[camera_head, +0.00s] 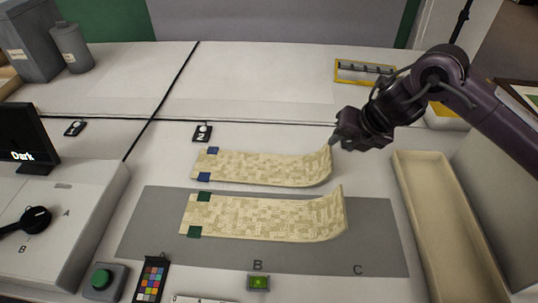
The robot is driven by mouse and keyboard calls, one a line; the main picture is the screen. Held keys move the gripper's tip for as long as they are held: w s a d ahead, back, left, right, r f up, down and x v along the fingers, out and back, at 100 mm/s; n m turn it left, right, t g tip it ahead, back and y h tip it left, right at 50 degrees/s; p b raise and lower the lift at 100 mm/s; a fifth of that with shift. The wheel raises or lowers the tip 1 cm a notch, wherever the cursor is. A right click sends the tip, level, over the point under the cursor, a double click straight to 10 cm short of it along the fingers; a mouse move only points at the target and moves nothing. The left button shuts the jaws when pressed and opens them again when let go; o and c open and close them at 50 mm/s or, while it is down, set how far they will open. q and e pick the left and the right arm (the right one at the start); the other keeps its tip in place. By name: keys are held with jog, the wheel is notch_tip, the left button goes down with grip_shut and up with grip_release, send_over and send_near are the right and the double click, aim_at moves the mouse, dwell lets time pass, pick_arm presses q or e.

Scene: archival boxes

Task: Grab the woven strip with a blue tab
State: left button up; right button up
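The woven strip with blue tabs (262,167) is a cream, patterned band lying behind a similar strip. Its blue tabs (212,150) are at its left end, and its right end curls upward. My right gripper (334,144) reaches in from the right, with its fingertips at the raised right end of this strip. The fingers are small and dark, so I cannot tell whether they are closed on the edge. A second woven strip (262,217) with green tabs (195,231) lies in front, its right end also curled up. My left gripper is not in view.
A grey mat (375,235) lies under the green-tabbed strip. A long cream tray (405,165) stands at right, a yellow frame (365,72) at the back. A green button (103,280) and colour chart (151,279) are at front left. The table behind the strips is mostly clear.

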aim_at(331, 148)
jog(key=x, duration=0.7)
jog(key=shift+w+f, duration=0.15)
jog(key=shift+w, duration=0.3)
grip_shut()
